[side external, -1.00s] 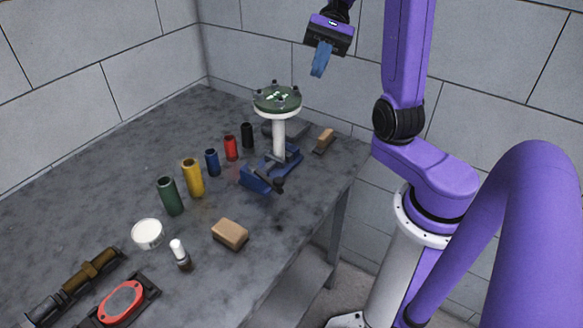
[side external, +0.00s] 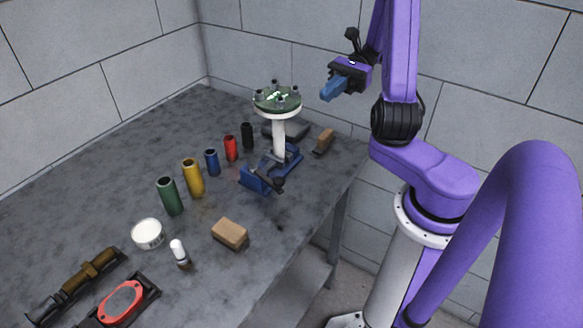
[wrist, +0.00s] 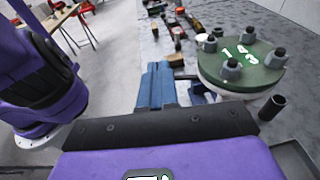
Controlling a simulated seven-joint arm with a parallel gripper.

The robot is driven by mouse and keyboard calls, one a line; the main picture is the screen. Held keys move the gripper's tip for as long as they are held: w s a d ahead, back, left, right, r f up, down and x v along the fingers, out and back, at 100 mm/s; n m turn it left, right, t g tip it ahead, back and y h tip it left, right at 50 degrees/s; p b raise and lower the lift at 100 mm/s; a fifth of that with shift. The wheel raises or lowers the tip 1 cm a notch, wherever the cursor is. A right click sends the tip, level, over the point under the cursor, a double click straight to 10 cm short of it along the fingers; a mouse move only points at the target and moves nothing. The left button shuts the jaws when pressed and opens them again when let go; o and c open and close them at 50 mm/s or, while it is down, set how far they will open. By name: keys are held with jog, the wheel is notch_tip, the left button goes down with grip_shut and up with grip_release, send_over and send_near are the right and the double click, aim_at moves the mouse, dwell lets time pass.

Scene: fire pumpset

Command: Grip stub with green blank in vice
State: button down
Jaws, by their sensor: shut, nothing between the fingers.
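The stub (side external: 279,133) is a white upright pipe standing in the blue vice (side external: 262,178) on the bench. The green blank (side external: 277,101) lies flat on top of it, with several dark bolts around its rim and white marks on its face. The green blank also shows at the right of the wrist view (wrist: 242,66). The vice is partly hidden behind the stub and blank in the wrist view. My gripper (side external: 327,93) has blue fingers, is shut and empty, and hangs in the air to the right of the blank, apart from it. Its fingers also show in the wrist view (wrist: 157,85).
Green (side external: 170,196), yellow (side external: 193,178), blue (side external: 212,162), red (side external: 231,148) and black (side external: 247,136) cylinders stand in a row left of the vice. A tan block (side external: 230,234), a white tub (side external: 147,233) and a small white-capped bottle (side external: 180,254) sit nearer. The wall is close behind.

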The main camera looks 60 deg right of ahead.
send_near(277, 187)
jog(key=a, duration=0.5)
jog(key=shift+w+r, duration=0.15)
jog(key=shift+r, duration=0.1)
dwell(0.4)
jog(key=shift+a, duration=0.15)
jog(key=shift+a, duration=2.55)
jog(key=shift+w+a, duration=0.4)
jog(key=shift+w, duration=0.15)
jog(key=shift+d, duration=0.15)
